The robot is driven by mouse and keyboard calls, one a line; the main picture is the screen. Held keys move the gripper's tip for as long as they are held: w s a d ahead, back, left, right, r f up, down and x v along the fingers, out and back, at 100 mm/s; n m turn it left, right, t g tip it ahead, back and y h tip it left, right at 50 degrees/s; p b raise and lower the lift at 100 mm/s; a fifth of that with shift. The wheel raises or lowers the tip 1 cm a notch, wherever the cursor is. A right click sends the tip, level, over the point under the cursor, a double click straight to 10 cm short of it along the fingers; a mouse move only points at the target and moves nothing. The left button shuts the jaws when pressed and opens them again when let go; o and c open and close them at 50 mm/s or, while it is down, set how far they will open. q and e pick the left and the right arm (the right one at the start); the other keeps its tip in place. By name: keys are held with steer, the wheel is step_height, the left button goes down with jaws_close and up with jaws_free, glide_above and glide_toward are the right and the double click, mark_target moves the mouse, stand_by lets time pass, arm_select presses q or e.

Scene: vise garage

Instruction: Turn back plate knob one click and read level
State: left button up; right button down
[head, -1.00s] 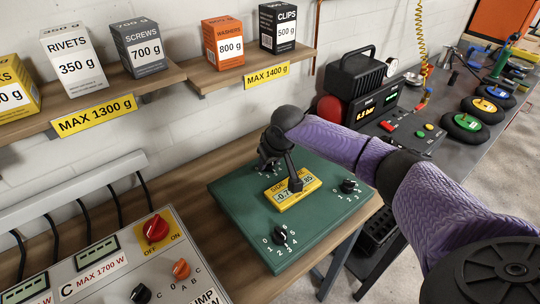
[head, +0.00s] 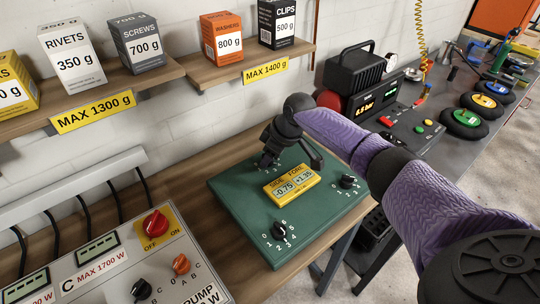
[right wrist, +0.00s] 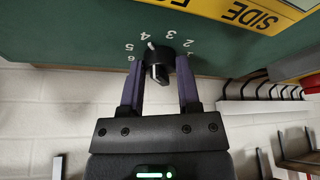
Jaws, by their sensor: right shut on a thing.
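The green plate (head: 238,200) lies on the wooden bench. Its yellow level display (head: 292,186) reads SIDE -0.75 and FORE +1.35. My right gripper (head: 266,160) reaches down over the back of the plate and mostly hides the back knob there. In the right wrist view, the fingers of my right gripper (right wrist: 160,68) are shut on the black back knob (right wrist: 158,52). The knob's white pointer aims toward the 4 on its dial. The front knob (head: 278,231) and the right knob (head: 347,181) stand free. My left gripper is not in view.
A control panel (head: 100,268) with switches stands at the front left. Shelves with labelled boxes hang on the wall behind. A black compressor (head: 352,75) and a red round object (head: 329,99) are beyond the plate on the right.

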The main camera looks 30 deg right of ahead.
stand_by(0.4)
steer(key=shift+c, duration=1.6)
jaws_free()
steer(key=p+v, duration=0.3)
steer(key=v, duration=0.6)
steer(key=shift+r, duration=0.4)
steer(key=shift+s, duration=0.1)
